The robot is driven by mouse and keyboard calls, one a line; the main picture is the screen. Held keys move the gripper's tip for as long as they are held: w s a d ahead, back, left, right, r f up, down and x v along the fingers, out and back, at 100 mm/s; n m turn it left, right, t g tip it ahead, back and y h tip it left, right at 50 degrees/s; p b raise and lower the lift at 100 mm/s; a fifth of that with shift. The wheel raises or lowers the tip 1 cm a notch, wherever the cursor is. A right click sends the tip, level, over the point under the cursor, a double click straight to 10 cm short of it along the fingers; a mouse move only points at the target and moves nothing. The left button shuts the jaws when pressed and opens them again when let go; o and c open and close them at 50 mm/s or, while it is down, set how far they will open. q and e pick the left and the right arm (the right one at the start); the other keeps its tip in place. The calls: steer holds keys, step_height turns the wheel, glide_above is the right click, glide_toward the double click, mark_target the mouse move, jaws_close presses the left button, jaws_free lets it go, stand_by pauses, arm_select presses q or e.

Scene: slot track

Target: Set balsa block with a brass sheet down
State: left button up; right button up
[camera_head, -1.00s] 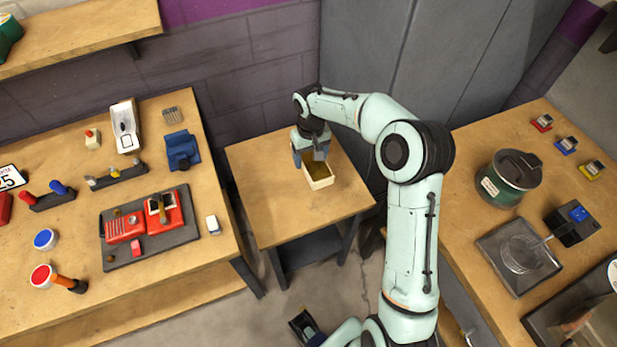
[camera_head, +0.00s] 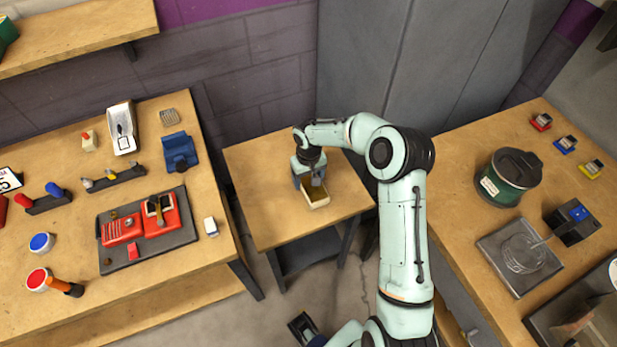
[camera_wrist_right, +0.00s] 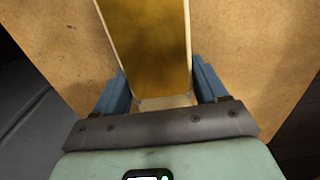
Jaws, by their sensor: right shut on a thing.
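The balsa block with a brass sheet (camera_head: 315,195) is at the middle small table (camera_head: 260,200). It is pale wood with a brass-brown top face. My right gripper (camera_head: 311,184) is shut on it from above. In the right wrist view the block (camera_wrist_right: 148,45) runs away from between the blue fingers of my right gripper (camera_wrist_right: 165,95), with wood tabletop on both sides. I cannot tell whether the block touches the tabletop.
The small table is otherwise bare. A left workbench (camera_head: 90,290) holds a dark tray with red parts and several tools. A grey cabinet stands behind.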

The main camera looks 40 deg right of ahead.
mark_target(309, 178)
steer(key=shift+f, duration=0.15)
steer(key=o, duration=1.1)
steer(key=shift+c, duration=0.2)
steer(key=shift+r, duration=0.35)
step_height(309, 178, up, 12)
steer(key=shift+f+p, duration=0.15)
steer(key=shift+p, duration=0.3)
